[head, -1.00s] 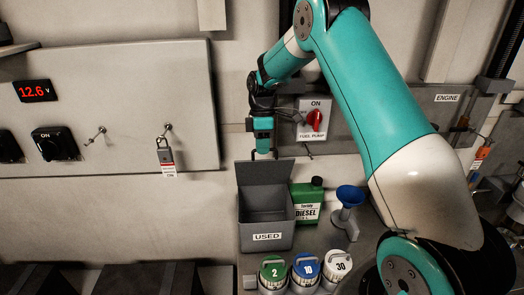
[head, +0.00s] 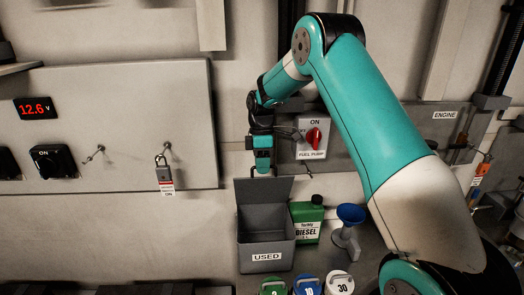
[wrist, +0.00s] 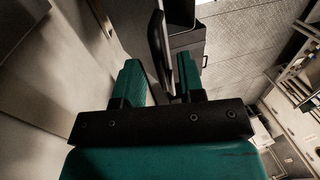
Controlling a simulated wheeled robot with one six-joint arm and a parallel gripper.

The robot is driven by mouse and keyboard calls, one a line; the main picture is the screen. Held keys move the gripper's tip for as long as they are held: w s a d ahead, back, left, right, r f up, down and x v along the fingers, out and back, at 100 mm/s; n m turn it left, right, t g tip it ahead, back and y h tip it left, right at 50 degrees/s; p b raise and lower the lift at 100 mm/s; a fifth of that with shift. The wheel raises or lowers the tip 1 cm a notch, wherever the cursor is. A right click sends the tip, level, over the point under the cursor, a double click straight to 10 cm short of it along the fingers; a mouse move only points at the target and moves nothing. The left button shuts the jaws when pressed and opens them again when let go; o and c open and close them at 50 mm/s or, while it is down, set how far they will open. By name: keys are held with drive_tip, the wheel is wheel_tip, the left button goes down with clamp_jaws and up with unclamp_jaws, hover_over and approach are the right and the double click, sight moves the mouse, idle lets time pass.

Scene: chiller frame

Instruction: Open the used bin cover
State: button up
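The used bin (head: 266,257) is a grey box with a "USED" label, standing on the counter. Its cover (head: 263,190) stands raised at the back, tilted up, and the bin's inside shows. In the wrist view the bin (wrist: 187,42) is ahead, with the dark cover (wrist: 158,40) seen nearly edge-on. My gripper (head: 264,171) points down just above the cover's top edge. In the wrist view my gripper's teal fingers (wrist: 159,72) are apart, with the cover's edge beyond the gap. Whether a finger touches the cover, I cannot tell.
A green diesel can (head: 307,218) and a blue funnel (head: 350,215) stand right of the bin. Several numbered containers, such as the blue one (head: 306,284), stand in front. A red fuel pump switch (head: 313,138) is on the wall close to my gripper.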

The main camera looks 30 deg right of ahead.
drive_tip(key=p+v, duration=0.4)
drive_tip(key=v, duration=1.3)
drive_tip(key=shift+p, duration=0.35)
drive_tip(key=shift+w, duration=0.15)
